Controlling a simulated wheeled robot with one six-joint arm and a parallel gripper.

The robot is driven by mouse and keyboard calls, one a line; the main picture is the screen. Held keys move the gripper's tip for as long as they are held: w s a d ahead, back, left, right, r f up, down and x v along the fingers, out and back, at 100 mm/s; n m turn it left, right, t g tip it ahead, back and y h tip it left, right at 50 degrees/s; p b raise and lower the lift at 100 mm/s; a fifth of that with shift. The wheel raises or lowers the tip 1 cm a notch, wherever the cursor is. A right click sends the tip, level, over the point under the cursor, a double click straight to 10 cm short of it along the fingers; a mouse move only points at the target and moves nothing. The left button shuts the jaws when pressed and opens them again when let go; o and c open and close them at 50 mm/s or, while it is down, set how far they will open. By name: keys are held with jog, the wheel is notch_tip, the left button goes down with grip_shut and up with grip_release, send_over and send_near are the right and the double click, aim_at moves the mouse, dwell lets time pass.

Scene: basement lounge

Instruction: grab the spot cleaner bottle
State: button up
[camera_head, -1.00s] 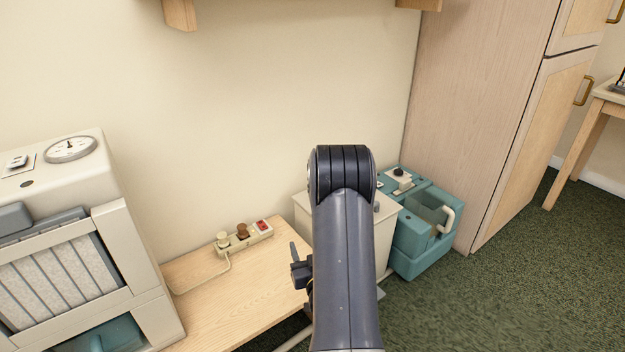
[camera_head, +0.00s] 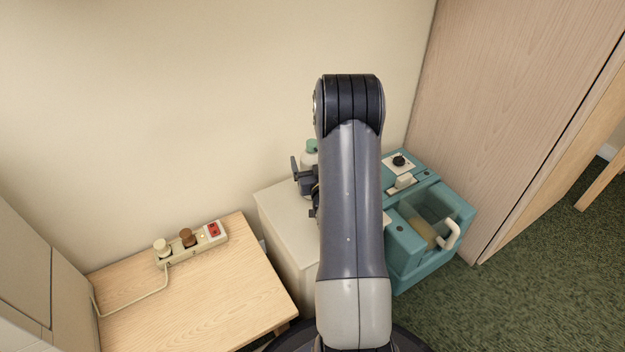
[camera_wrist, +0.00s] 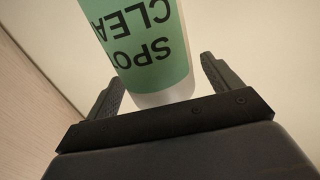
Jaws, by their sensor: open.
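My gripper (camera_head: 303,180) shows partly at the left edge of my arm, in front of the bottle.
The white cabinet (camera_head: 283,222) stands against the wall. A teal cleaning machine (camera_head: 405,255) is right of it, next to a tall wooden cupboard (camera_head: 500,90). A low wooden table (camera_head: 215,300) at the left bears a power strip (camera_head: 190,242) with plugs and a cord.

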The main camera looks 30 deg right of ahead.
jog(key=shift+x, duration=1.15)
jog(key=shift+c, duration=0.6)
jog(key=c, duration=1.7)
jog(key=shift+r, duration=0.1)
